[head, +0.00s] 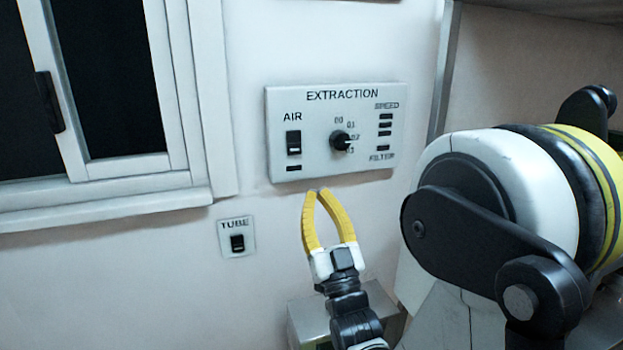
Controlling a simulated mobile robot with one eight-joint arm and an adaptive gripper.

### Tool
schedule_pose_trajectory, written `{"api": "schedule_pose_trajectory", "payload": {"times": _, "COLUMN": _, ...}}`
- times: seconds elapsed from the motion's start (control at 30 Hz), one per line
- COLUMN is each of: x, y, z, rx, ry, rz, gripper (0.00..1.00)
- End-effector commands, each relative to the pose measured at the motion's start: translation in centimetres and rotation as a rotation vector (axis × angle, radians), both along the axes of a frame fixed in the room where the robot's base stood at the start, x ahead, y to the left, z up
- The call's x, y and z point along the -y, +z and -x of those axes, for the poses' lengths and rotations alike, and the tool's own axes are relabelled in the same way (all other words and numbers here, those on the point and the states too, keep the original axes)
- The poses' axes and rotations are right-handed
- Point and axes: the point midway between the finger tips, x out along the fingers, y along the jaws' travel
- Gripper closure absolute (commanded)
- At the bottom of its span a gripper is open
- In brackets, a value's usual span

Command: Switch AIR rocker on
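The AIR rocker (294,141) is a small black switch with a paler lower part, at the left of the white EXTRACTION panel (350,176) on the wall. A dark, unlit-looking bar sits just below it. My gripper (318,191) has two yellow fingers that bow out and come together at the tips, with nothing seen between them. It points up, with its tips just under the panel's lower edge in the picture, below and slightly right of the rocker. I cannot tell how far the tips are from the wall.
A separate TUBE switch (237,242) is lower left. A window (110,90) with a dark handle fills the upper left. A metal box (308,322) stands behind my wrist.

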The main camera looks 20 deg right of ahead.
Motion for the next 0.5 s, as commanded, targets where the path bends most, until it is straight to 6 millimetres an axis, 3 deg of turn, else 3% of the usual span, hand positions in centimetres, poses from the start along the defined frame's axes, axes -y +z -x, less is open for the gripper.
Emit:
{"api": "schedule_pose_trajectory", "payload": {"times": 0.03, "x": 0.0, "y": 1.1, "z": -0.6, "rx": 0.0, "ry": 0.0, "rz": 0.0, "gripper": 1.0}}
{"api": "schedule_pose_trajectory", "payload": {"times": 0.43, "x": 0.0, "y": 5.7, "z": -7.1, "rx": -0.001, "ry": 0.001, "rz": -0.001, "gripper": 1.0}}
{"api": "schedule_pose_trajectory", "payload": {"times": 0.5, "x": 0.0, "y": 5.1, "z": -8.3, "rx": -0.001, "ry": 0.001, "rz": -0.001, "gripper": 1.0}}
